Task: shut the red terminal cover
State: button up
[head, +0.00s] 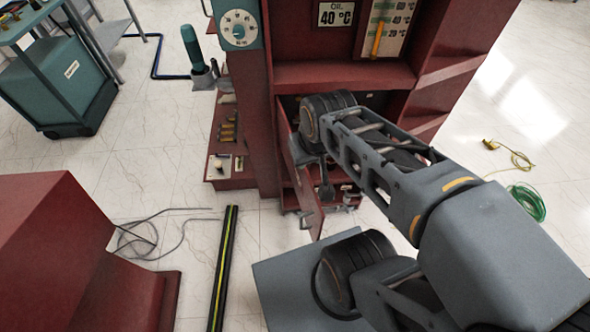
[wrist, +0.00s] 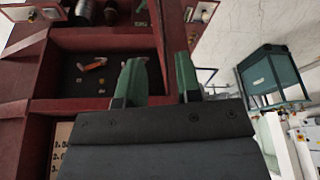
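The red terminal cover (head: 303,185) is a hinged red panel standing swung out from the lower front of the red transformer cabinet (head: 262,130). In the wrist view the cover (wrist: 173,35) is a red strip whose near part shows in the gap between the fingertips. My gripper (wrist: 159,72) has two green fingers spread apart, with space between them. I cannot tell whether either finger touches the cover. The dark compartment (wrist: 85,75) beside the cover is open to view. In the head view my arm hides the gripper fingers and part of the opening.
A red block (head: 60,250) stands at the left. A black-and-yellow strip (head: 224,265) and a loose grey cable (head: 150,232) lie on the floor. A teal cart (head: 60,80) stands at the far left. A green cable coil (head: 528,203) lies at the right. Floor at the right is mostly clear.

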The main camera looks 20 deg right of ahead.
aim_at(312, 213)
jog(key=u, duration=0.4)
jog(key=k, duration=0.5)
jog(key=u, duration=0.95)
jog(key=k, duration=0.8)
jog(key=u, duration=0.25)
jog(key=i, duration=0.95)
jog(key=u, duration=0.3)
